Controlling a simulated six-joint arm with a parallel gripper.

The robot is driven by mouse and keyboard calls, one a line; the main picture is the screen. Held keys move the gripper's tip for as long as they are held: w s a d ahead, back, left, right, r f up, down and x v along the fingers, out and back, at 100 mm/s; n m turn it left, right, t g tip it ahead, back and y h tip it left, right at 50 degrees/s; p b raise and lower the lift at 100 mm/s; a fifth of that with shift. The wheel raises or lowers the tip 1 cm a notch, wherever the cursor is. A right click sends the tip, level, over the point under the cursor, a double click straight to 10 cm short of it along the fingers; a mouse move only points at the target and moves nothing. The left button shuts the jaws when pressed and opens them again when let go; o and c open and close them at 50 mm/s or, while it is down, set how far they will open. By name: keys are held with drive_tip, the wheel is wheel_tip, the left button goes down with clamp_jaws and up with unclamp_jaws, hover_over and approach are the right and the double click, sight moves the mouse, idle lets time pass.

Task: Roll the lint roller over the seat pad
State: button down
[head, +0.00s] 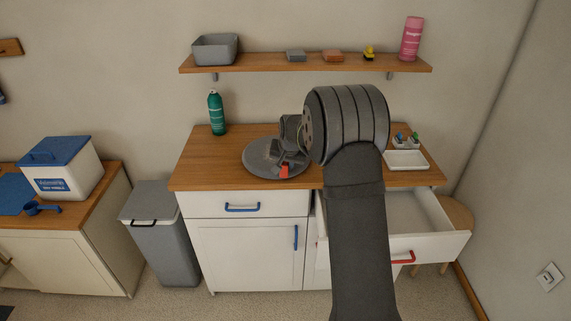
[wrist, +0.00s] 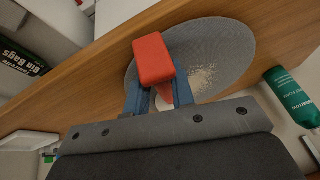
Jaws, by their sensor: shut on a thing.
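The seat pad is a round grey disc (head: 257,162) on the wooden cabinet top. It fills the upper middle of the wrist view (wrist: 228,45). A pale patch of crumbs (wrist: 203,78) lies on it. My gripper (wrist: 160,92) is over the pad, its blue fingers shut on the lint roller (wrist: 153,58). The roller shows mainly as a red block, with a small whitish part between the fingers. Its red part also shows over the pad's near side in the head view (head: 284,171). I cannot tell whether the roller touches the pad.
A green bottle (head: 216,113) stands behind the pad, left. A white tray (head: 407,160) and a small holder stand right. A drawer (head: 430,240) is open below, right. A shelf (head: 260,63) with several items hangs above. The cabinet top's left part is clear.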

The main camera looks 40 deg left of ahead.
drive_tip(key=shift+f, duration=0.4)
idle(0.4)
drive_tip(key=shift+s+a, duration=0.1)
